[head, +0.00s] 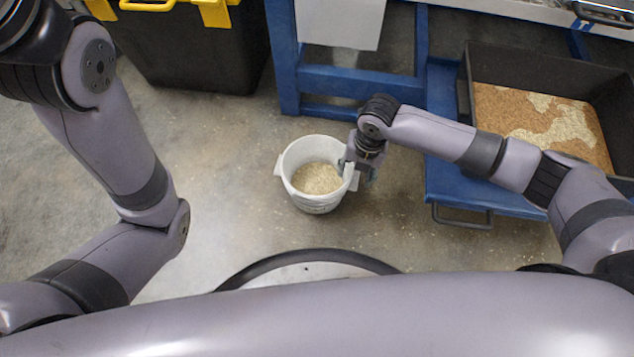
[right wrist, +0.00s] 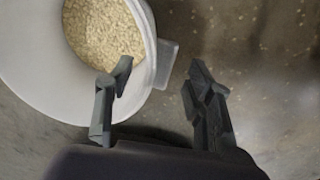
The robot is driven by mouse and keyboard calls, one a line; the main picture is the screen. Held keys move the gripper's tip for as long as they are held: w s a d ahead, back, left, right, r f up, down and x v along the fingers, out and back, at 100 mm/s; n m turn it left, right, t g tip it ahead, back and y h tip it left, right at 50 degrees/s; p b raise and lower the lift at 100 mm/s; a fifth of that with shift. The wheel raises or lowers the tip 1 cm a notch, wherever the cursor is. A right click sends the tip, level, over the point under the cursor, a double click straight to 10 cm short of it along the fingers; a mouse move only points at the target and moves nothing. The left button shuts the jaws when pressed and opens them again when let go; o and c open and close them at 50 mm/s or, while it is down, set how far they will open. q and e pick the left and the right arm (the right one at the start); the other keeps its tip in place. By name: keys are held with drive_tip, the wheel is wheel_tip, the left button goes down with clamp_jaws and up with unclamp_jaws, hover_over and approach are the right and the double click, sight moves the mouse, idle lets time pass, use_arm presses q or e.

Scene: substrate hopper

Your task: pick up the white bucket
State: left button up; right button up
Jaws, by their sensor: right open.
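The white bucket (head: 316,203) stands upright on the concrete floor in the head view, with pale grains (head: 318,178) in its bottom. My right gripper (head: 358,176) is at the bucket's right rim, by a tab on that side. In the right wrist view the bucket (right wrist: 40,75) fills the upper left. There the gripper (right wrist: 160,78) is open, with one finger over the bucket's wall and the other outside it. The tab (right wrist: 167,65) lies between the fingers, and nothing is clamped. My left arm shows at the left of the head view, but its gripper is out of view.
A blue cart (head: 480,190) with a dark tray (head: 545,62) of brown and pale substrate stands at the right. A black bin (head: 190,50) with yellow latches and a blue frame (head: 350,80) stand behind. The floor left of the bucket is clear.

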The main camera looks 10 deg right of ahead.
wheel_tip(320, 180, down, 2)
drive_tip(key=shift+a+f+b, duration=0.1)
drive_tip(key=shift+f+b, duration=0.05)
drive_tip(key=shift+b, duration=0.5)
clamp_jaws()
idle(0.5)
